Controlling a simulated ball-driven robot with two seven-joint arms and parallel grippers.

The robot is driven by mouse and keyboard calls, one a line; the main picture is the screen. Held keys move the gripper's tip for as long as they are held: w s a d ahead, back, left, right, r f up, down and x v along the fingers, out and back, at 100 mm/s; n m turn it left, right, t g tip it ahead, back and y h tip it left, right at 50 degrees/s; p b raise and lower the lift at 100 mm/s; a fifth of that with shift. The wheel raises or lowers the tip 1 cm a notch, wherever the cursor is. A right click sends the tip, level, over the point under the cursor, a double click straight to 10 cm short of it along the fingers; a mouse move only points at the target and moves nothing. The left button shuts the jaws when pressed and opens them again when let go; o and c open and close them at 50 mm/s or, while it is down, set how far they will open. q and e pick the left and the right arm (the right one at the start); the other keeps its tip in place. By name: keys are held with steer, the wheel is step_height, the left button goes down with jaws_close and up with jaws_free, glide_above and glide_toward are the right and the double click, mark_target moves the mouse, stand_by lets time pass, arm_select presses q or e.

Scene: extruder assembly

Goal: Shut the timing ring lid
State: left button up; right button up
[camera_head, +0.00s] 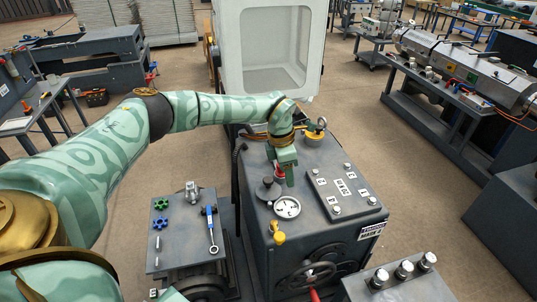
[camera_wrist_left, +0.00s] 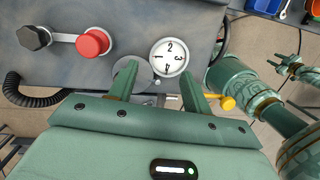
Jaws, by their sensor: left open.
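The timing ring is a white dial with numbers (camera_head: 287,208) on top of the dark grey machine, and its face is uncovered. In the left wrist view the dial (camera_wrist_left: 170,57) shows 1 to 4. A round dark grey lid (camera_head: 267,192) stands open beside it; in the left wrist view the lid (camera_wrist_left: 130,72) is partly hidden by a finger. My left gripper (camera_head: 287,178) is open just above the machine top, behind the dial. In the left wrist view its fingertips (camera_wrist_left: 158,74) straddle the gap between lid and dial; contact is unclear. My right gripper (camera_wrist_left: 290,66) shows small at the right edge.
A red button (camera_wrist_left: 93,43) and a black knob (camera_wrist_left: 34,37) stand near the lid. A yellow handle (camera_head: 278,235) juts out in front of the dial. A raised panel (camera_head: 345,190) lies to the right. A separate bench (camera_head: 183,235) with a blue wrench stands at left.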

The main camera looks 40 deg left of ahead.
arm_select(q)
step_height(320, 180, up, 2)
steer(key=n+y, duration=0.1)
steer(key=y, duration=0.1)
glide_above(268, 179)
steer(key=shift+r, duration=0.15)
step_height(268, 179, down, 8)
steer(key=b, duration=0.8)
steer(key=shift+b, duration=0.4)
steer(key=shift+d+r+p, duration=0.1)
steer(key=shift+p, duration=0.45)
steer(key=c, duration=0.7)
steer(key=shift+o, duration=0.2)
